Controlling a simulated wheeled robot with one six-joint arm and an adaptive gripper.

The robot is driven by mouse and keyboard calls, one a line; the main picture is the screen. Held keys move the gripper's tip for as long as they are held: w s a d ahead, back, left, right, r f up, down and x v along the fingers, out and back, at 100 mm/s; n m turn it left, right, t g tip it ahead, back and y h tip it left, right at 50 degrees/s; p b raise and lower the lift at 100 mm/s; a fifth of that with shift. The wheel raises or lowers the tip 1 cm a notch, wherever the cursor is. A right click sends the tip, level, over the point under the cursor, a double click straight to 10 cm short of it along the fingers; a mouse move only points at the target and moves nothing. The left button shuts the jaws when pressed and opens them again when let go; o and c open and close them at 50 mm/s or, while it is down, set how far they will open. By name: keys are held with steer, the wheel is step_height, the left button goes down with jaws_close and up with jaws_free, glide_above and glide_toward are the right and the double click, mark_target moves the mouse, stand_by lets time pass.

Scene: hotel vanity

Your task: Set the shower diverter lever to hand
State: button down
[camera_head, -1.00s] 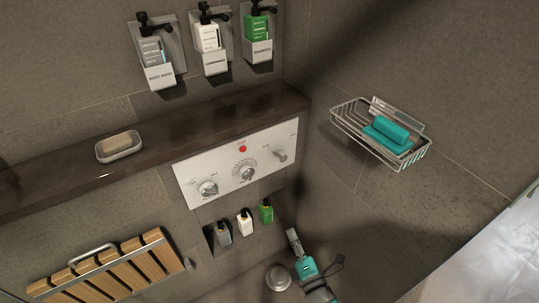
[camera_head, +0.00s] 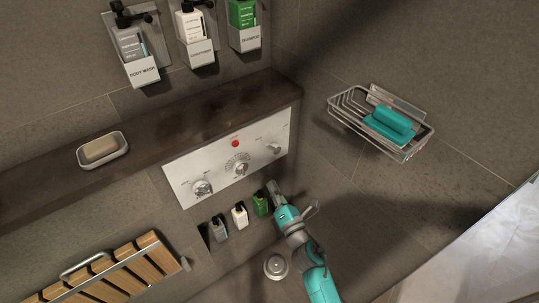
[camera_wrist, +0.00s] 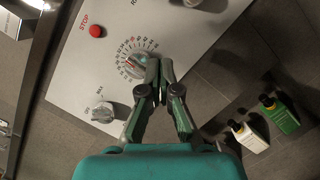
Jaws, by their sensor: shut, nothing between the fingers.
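The white control panel (camera_head: 222,165) is on the wall below the dark ledge. The diverter lever (camera_head: 274,149) is the small metal control at its right end; its labels are too small to read in the head view. In the wrist view part of a metal control (camera_wrist: 206,4), probably this lever, is cut off at the top edge. My gripper (camera_head: 271,187) is just below the panel's right part, apart from the lever. In the wrist view its fingers (camera_wrist: 159,68) are together and empty, overlapping the edge of the middle dial; I cannot tell whether they touch it.
The panel also has a middle dial (camera_head: 241,168), a left knob (camera_head: 203,187) and a red stop button (camera_head: 235,143). Small bottles (camera_head: 239,216) stand below it. A wire basket (camera_head: 345,112) with a teal item is at the right. A folded wooden seat (camera_head: 110,272) is lower left.

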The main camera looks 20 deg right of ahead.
mark_target(272, 147)
steer(key=w, duration=0.3)
steer(key=w+r, duration=0.1)
steer(key=w, duration=0.2)
steer(key=w+a+r, duration=0.1)
steer(key=w, duration=0.2)
steer(key=shift+w, duration=0.15)
steer(key=shift+d+r, duration=0.1)
steer(key=shift+d, duration=0.1)
steer(key=shift+w+d+r, duration=0.2)
steer(key=shift+d+r, duration=0.3)
steer(key=shift+d, duration=0.1)
steer(key=shift+w+d+r, duration=0.15)
steer(key=shift+d+r, duration=0.35)
steer(key=shift+d, duration=0.05)
steer(key=shift+d, duration=0.1)
